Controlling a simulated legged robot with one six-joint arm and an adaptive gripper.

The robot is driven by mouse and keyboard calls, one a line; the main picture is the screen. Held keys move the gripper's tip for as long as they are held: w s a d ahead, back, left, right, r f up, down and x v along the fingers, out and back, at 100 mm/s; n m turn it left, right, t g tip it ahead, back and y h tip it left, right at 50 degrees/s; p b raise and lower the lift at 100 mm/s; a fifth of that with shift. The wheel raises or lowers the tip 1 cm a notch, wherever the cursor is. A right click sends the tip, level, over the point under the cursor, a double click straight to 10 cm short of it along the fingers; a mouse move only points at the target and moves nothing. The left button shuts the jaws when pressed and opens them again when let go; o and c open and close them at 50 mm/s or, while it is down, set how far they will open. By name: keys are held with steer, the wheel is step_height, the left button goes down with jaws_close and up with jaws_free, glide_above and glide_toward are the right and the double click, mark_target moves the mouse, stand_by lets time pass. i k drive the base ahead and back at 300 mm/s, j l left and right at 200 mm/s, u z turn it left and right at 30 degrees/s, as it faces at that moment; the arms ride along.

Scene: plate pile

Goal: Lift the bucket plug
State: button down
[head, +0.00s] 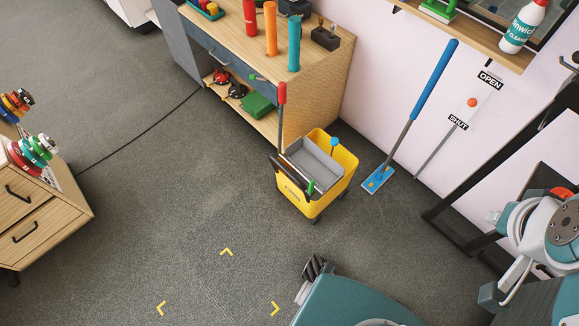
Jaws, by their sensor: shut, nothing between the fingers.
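A yellow mop bucket (329,187) stands upright on the floor in the middle of the view, with a grey wringer tray (316,158) in its top. A blue round knob (333,142) on a thin stem stands up at the bucket's back right and may be the plug; its lower end is hidden inside the bucket. A short green grip (311,187) shows at the bucket's front. A lever with a red handle (282,94) rises from the bucket's left side. I cannot make out my gripper in this view. Parts of my body show at the bottom and right.
A wooden workbench (322,85) stands behind the bucket. A blue-handled mop (378,179) leans on the wall to its right, near an OPEN/SHUT panel (470,102). A drawer cabinet (40,220) is at far left. The floor (180,220) left and front is clear.

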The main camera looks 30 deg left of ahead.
mark_target(334, 141)
steer(key=k+j+u, duration=0.1)
steer(key=u, duration=0.55)
steer(key=k+j+u, duration=0.1)
steer(key=u, duration=0.25)
steer(key=j, duration=0.1)
